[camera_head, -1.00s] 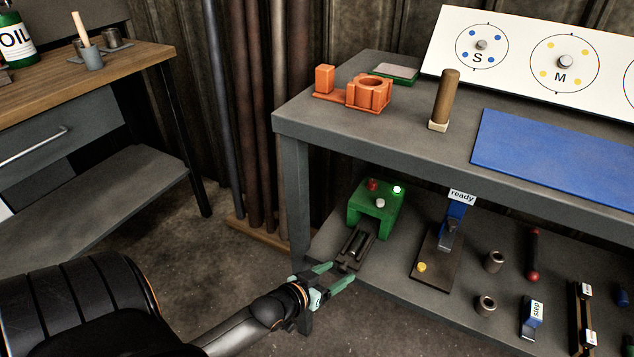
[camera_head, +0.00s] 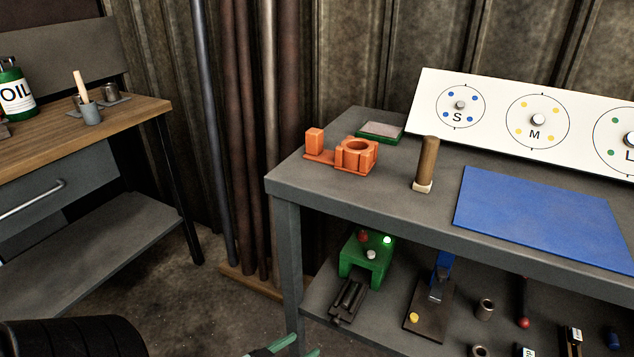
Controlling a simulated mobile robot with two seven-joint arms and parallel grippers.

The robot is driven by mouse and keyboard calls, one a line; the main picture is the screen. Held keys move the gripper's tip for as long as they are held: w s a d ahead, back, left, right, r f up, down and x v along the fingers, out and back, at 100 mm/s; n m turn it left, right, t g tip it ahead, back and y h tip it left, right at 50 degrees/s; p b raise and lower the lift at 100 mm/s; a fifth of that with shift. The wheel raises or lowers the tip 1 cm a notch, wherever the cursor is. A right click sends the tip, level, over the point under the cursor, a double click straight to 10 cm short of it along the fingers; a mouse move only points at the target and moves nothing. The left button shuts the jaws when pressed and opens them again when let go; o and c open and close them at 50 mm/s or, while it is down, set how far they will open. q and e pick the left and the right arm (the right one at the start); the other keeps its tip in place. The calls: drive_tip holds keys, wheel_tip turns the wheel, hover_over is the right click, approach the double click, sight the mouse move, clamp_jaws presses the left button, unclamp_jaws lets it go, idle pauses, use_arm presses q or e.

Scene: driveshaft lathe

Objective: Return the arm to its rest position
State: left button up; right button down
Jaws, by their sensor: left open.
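My left gripper (camera_head: 286,347) shows only by its green fingertips at the bottom edge of the head view. The fingers are apart with nothing seen between them. It is in front of the lower shelf, below and left of the green machine (camera_head: 365,257) with its lit green lamp, and apart from it. Part of my black left arm shows at the bottom left. The rest of the arm is out of the picture. My right gripper is not in view.
The grey bench (camera_head: 290,190) holds an orange fixture (camera_head: 342,152), an upright brown cylinder (camera_head: 427,162), a blue mat (camera_head: 545,215) and a white marked board (camera_head: 495,120). Several small parts lie on its lower shelf. A wooden-topped table (camera_head: 130,110) stands left. Bare floor lies between them.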

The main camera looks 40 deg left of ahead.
use_arm(q)
drive_tip(key=w+d+r+m+t+h, duration=0.2)
drive_tip(key=d+r+m+h, duration=0.15)
drive_tip(key=d+r, duration=0.65)
drive_tip(key=w+d+r+m+t+h, duration=0.2)
drive_tip(key=w+d+r+m+t, duration=0.15)
drive_tip(key=d+r, duration=0.55)
drive_tip(key=s+a+f+n+g+y+p, duration=0.1)
drive_tip(key=s+g+p, duration=0.4)
drive_tip(key=p, duration=0.6)
drive_tip(key=s+a+f+n+g+y+p, duration=0.2)
drive_tip(key=s+g+p, duration=0.3)
drive_tip(key=p, duration=0.6)
drive_tip(key=shift+s+a+f+p, duration=0.15)
drive_tip(key=shift+a+p, duration=0.25)
drive_tip(key=shift+a, duration=0.45)
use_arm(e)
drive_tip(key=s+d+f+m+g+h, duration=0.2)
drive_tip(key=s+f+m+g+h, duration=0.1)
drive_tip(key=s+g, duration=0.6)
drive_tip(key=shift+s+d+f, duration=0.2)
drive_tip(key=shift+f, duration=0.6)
